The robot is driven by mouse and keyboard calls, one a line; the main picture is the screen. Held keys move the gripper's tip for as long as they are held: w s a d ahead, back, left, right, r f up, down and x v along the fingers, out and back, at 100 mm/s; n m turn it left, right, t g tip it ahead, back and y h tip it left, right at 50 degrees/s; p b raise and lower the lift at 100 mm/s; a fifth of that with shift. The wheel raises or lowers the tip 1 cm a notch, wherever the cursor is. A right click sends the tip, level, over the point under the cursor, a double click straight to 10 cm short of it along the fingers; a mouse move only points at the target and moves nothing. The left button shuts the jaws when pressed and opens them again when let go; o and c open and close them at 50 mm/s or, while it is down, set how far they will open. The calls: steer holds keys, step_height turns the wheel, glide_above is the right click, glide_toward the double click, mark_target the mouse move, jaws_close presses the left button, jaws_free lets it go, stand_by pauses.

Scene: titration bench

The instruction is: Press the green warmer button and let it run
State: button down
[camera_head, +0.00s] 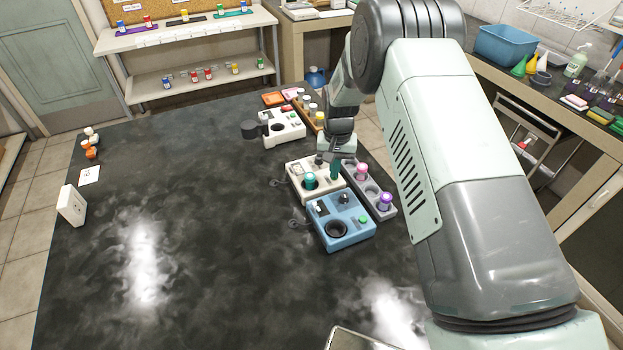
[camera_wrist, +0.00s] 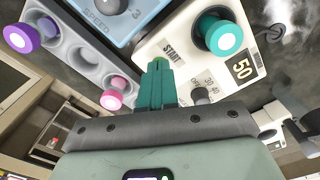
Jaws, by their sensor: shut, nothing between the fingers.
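The warmer (camera_head: 298,180) is a white box with a teal-capped vial (camera_head: 310,180) in its well. The wrist view shows its START label (camera_wrist: 170,50), a black plate reading 50 (camera_wrist: 242,69) and a grey knob (camera_wrist: 203,94). My gripper (camera_wrist: 157,68) is shut and empty, its teal fingers pointing at the warmer beside START. A little green shows at the fingertips, perhaps the button's edge; the rest of the button is hidden. I cannot tell whether the fingertips touch or press it. In the head view my gripper (camera_head: 335,172) is over the warmer's right side.
A blue device (camera_head: 345,232) marked SPEED, with its own green button (camera_head: 363,219), stands in front of the warmer. A grey rack (camera_head: 376,192) with pink- and purple-capped vials is close on the right. Another white device (camera_head: 283,140) is behind. The black bench's left side is mostly clear.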

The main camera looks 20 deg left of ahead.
steer(key=shift+f, duration=0.15)
step_height(320, 180, up, 8)
steer(key=shift+f, duration=0.25)
stand_by(0.6)
stand_by(0.4)
